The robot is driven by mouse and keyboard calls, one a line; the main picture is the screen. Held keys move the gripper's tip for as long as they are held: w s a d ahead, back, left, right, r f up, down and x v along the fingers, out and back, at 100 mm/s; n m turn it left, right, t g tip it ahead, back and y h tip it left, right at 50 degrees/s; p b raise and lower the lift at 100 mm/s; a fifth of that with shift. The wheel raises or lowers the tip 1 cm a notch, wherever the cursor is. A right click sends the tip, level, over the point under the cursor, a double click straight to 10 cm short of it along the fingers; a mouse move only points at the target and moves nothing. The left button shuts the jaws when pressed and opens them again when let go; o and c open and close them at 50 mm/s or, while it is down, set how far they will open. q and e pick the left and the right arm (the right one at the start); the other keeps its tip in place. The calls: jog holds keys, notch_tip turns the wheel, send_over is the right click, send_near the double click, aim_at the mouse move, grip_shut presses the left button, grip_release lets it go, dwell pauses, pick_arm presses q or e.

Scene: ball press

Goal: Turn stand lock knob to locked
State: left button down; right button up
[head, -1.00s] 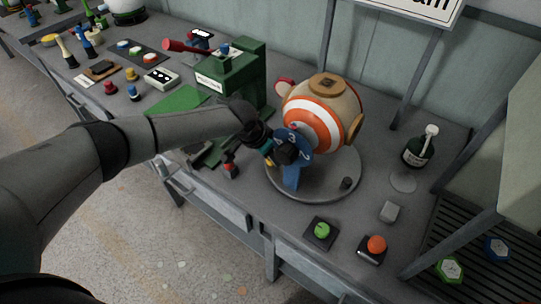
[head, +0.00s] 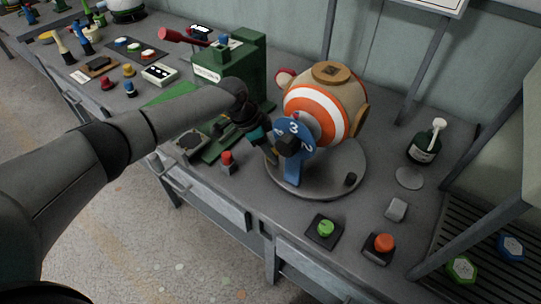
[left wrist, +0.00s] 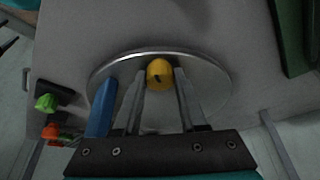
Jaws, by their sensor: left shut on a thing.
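The round stand (head: 330,183) is a grey disc on the bench and carries an orange-and-white striped ball (head: 318,118). My left gripper (head: 271,156) points down at the stand's left side, beside the blue plate. In the left wrist view, a yellow knob (left wrist: 159,73) with a dark mark sits on the disc (left wrist: 215,90) between the fingers of the left gripper (left wrist: 160,76), which is shut on it. In the head view the knob is hidden by the gripper. My right gripper is not in view.
A green press (head: 230,72) with a red lever stands behind my left arm. A red button (head: 227,160) is left of the stand. A green button (head: 325,229), an orange button (head: 382,244) and a grey block (head: 396,209) lie front right. A dark bottle (head: 424,146) stands at the right.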

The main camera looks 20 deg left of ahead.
pick_arm(q)
jog(key=m+g+b, duration=0.1)
jog(key=m+b, duration=0.3)
jog(key=shift+w+f+m+g+h, duration=0.1)
jog(key=shift+f+m+g+h, duration=0.05)
jog(key=shift+m+g+h, duration=0.2)
jog(key=shift+m+g+b, duration=0.25)
jog(key=shift+m+b, duration=0.2)
jog(key=shift+b, duration=0.05)
jog(key=shift+m, duration=0.3)
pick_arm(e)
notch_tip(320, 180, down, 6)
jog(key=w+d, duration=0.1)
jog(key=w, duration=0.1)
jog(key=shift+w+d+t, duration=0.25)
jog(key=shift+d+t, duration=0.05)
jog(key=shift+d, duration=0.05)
pick_arm(q)
jog(key=c, duration=0.8)
grip_release()
jog(key=shift+c, duration=0.2)
jog(key=o, duration=0.4)
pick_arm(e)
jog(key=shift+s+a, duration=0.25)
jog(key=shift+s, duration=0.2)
